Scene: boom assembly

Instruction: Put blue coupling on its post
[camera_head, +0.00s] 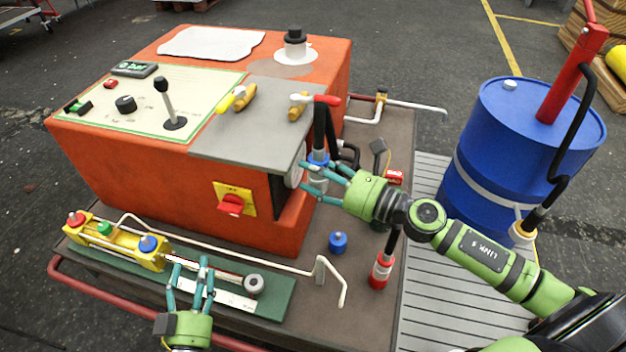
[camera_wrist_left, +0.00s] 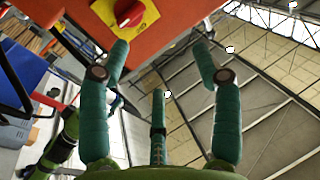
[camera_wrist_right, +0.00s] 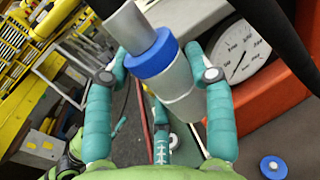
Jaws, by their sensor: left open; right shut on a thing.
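The blue coupling (camera_head: 318,158) is a silver cylinder with a blue ring, hanging from a black hose (camera_head: 320,125) beside the orange console's right side. My right gripper (camera_head: 318,180) is shut on it. In the right wrist view the coupling (camera_wrist_right: 152,55) sits between the fingers, tilted in the picture. The short blue post (camera_head: 338,242) stands on the brown deck below and nearer than the coupling, apart from it. It also shows at the lower right of the right wrist view (camera_wrist_right: 272,168). My left gripper (camera_head: 190,275) is open and empty over the green plate.
A red-ringed coupling (camera_head: 381,270) stands on the deck right of the blue post. A bent white rod (camera_head: 325,272) runs in front of the post. The orange console (camera_head: 290,225) is to its left, with a gauge (camera_wrist_right: 240,50). A blue drum (camera_head: 500,150) stands at right.

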